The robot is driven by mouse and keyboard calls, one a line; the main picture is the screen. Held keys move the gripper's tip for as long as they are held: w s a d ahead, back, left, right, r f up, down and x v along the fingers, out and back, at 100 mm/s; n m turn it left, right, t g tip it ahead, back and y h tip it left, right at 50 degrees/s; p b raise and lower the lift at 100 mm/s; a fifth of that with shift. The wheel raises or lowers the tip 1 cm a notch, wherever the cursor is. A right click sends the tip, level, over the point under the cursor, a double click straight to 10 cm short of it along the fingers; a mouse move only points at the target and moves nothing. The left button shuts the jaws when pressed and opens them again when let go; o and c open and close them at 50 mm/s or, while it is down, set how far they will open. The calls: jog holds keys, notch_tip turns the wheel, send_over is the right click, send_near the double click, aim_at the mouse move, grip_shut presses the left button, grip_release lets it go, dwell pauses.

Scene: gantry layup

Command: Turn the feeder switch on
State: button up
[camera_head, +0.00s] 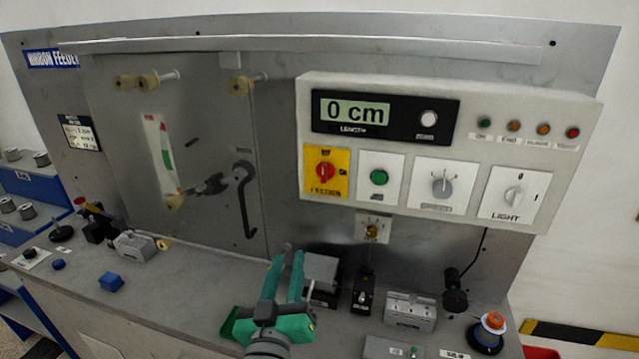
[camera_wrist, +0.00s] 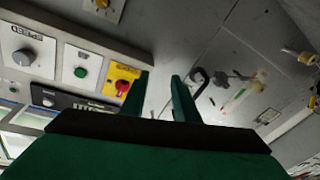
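The feeder switch is a red rotary knob (camera_head: 326,171) on a yellow plate (camera_head: 327,190) at the left of the control panel. Lettering shows at the plate's top, right side and bottom, but I cannot read where the knob points. In the wrist view the red knob (camera_wrist: 122,87) appears left of the fingers, close to the left fingertip in the picture. My gripper (camera_head: 287,260) is green, empty and open, below and left of the switch in the head view, above the bench. Its two fingers (camera_wrist: 160,85) stand apart in the wrist view, with nothing between them.
Right of the switch are a green button (camera_head: 379,177), a grey dial (camera_head: 441,188) and a light switch (camera_head: 514,197). The display (camera_head: 354,111) above reads 0 cm. A black crank handle (camera_head: 246,200) projects left of the panel. Small devices, including a grey block (camera_head: 410,309), stand on the bench.

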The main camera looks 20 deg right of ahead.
aim_at(323, 174)
jog(key=shift+d+r+m+g+h, duration=0.6)
jog(key=shift+d+r+m, duration=0.65)
jog(key=shift+r, duration=2.2)
jog(key=shift+d+r+m+g+h, duration=0.65)
jog(key=shift+r+m, duration=1)
jog(key=shift+r, duration=1.8)
jog(key=x, duration=1)
jog(key=shift+w+f, duration=0.1)
grip_shut()
